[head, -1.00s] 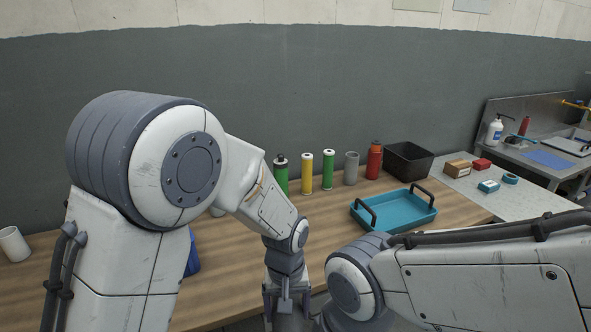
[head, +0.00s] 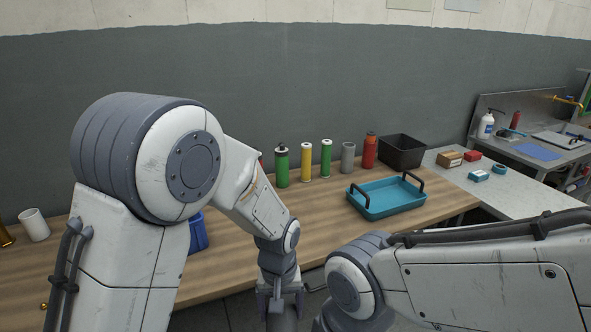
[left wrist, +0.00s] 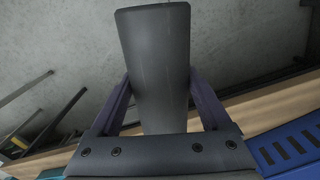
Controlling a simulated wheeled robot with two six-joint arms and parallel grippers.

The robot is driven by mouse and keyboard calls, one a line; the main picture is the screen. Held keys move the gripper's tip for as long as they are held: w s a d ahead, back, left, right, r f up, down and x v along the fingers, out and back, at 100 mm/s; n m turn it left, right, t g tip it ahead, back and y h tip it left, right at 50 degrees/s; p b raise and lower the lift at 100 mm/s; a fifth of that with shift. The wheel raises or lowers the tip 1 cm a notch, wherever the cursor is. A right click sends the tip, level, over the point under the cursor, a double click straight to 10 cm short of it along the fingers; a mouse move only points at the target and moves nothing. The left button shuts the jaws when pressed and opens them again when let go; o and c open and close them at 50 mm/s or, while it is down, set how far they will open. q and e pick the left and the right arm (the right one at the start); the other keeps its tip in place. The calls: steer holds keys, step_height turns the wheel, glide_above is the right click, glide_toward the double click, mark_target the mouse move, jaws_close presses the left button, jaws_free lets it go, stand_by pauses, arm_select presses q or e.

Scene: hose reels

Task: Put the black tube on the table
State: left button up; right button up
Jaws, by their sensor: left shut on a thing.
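My left gripper (head: 281,296) hangs down in front of the table's near edge in the head view. It is shut on the black tube (left wrist: 158,60), which fills the middle of the left wrist view between the two fingers. In the head view only a dark part of the tube (head: 283,318) shows below the gripper, cut off by the frame's lower edge. The wooden table (head: 330,225) runs across behind the gripper. My right gripper is not in view; only its arm crosses the lower right.
A blue tray (head: 388,200) and black bin (head: 402,150) are at right. Bare wood shows centrally.

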arm_select(q)
steer(key=a+f, duration=0.4)
steer(key=a, duration=0.3)
steer(key=a+f+m, duration=0.1)
steer(key=a+f, duration=0.4)
steer(key=a, duration=0.3)
steer(key=shift+a, duration=0.15)
